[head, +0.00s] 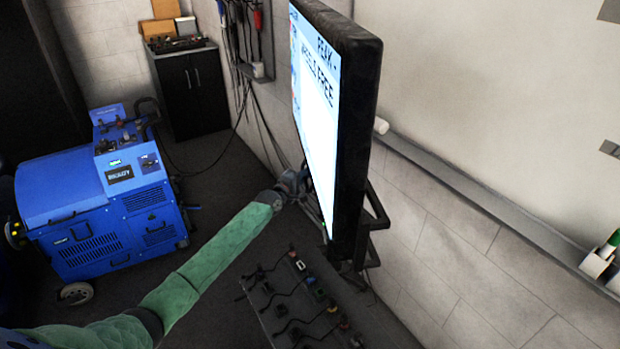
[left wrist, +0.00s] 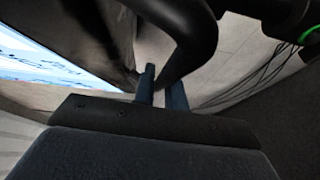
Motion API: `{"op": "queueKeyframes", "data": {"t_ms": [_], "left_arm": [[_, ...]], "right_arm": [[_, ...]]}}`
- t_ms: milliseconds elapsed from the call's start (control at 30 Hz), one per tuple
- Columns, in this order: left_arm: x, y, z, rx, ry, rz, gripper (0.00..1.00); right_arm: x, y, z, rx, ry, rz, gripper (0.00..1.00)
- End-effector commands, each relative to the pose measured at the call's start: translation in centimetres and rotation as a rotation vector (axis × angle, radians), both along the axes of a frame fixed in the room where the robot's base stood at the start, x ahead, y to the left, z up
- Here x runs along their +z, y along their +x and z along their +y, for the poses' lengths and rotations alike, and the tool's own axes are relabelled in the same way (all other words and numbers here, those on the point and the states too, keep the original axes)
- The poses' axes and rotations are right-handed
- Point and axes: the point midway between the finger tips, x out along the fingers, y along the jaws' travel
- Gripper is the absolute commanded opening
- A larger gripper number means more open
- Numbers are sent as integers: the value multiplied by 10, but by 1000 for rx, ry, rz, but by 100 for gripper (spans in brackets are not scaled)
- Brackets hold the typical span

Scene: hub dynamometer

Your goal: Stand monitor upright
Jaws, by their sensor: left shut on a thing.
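The monitor (head: 318,100) is a large screen in a thick black casing, lit with a white and blue picture. In the head view it stands near the wall on a black tubular frame (head: 374,215) and looks close to upright. My left gripper (head: 300,184) is at the screen's lower left edge, partly hidden by the monitor. In the left wrist view, my left gripper (left wrist: 162,88) has its fingers at a black tube (left wrist: 190,40) beside the lit screen (left wrist: 45,60), and it is shut on this tube. My right gripper is not in view.
A blue machine (head: 100,200) on wheels stands at the left. A black cabinet (head: 192,92) is at the back. A low rack (head: 305,305) with cables and connectors lies below the monitor. A ledge (head: 480,200) runs along the right wall. Dark floor is free between machine and monitor.

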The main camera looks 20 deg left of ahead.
Motion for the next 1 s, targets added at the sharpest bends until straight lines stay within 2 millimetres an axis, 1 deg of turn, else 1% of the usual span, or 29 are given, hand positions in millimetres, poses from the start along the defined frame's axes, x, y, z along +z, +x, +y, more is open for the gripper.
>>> {"op": "queueKeyframes", "data": {"t_ms": [233, 267, 300, 367, 733, 867, 1000], "left_arm": [[0, 0, 1, 2, 0, 0, 0], [0, 0, 1, 2, 0, 0, 15], [0, 0, 1, 2, 0, 0, 22], [0, 0, 1, 1, 0, 0, 34], [-1, -3, 1, 1, -1, 0, 34], [-2, -13, 3, 0, -2, 1, 34], [-3, -30, 8, 1, -1, 0, 34]], "right_arm": [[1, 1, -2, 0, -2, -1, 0], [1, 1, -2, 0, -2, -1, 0], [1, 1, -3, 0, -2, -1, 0], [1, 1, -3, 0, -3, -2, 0], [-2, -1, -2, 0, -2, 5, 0], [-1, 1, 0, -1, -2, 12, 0], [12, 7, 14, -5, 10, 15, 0]]}}
